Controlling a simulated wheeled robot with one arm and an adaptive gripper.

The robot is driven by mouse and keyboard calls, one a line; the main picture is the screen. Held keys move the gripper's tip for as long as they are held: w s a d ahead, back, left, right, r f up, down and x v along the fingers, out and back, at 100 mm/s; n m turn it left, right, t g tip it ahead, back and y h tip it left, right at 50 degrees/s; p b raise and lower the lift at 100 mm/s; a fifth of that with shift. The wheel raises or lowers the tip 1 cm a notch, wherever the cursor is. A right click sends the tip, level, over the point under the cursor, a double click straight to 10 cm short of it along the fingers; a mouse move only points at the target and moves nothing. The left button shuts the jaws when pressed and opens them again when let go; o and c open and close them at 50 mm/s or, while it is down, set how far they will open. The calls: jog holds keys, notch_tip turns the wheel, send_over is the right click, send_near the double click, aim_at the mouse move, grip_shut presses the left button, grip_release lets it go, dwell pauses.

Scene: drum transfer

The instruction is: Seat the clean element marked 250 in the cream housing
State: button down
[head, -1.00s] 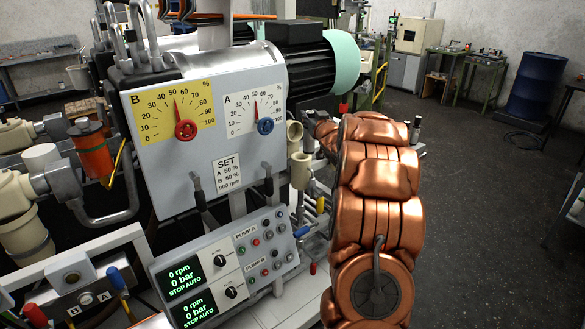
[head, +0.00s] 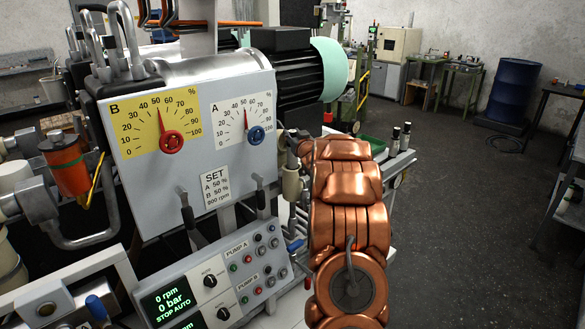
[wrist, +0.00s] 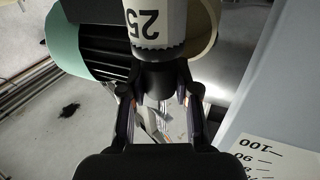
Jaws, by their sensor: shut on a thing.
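In the wrist view my gripper (wrist: 158,108) is shut on the black end of a white cylindrical element (wrist: 157,22). Its label shows "25" upside down, and the rest of the number is out of sight. A cream rim (wrist: 207,28), apparently of the cream housing, shows behind and beside the element. I cannot tell whether they touch or whether the element is inside it. In the head view a cream cylinder (head: 291,186) stands just left of my copper arm, which partly hides it. My gripper and the element are not clear there.
The panel with the yellow B dial (head: 158,115) and white A dial (head: 243,118) stands close left of my arm. A motor with a teal cover (head: 330,68) is behind. A green tray (head: 374,144) lies right of my arm. Open floor lies right, with a blue drum (head: 513,88) farther back.

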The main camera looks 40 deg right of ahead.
aim_at(294, 160)
notch_tip(294, 160, down, 9)
jog(key=b, duration=0.4)
jog(key=shift+f, duration=0.2)
jog(key=c, duration=0.9)
grip_release()
jog(key=shift+o, duration=0.2)
jog(key=shift+s+r, duration=0.15)
jog(key=b+v, duration=0.3)
jog(key=v, duration=0.9)
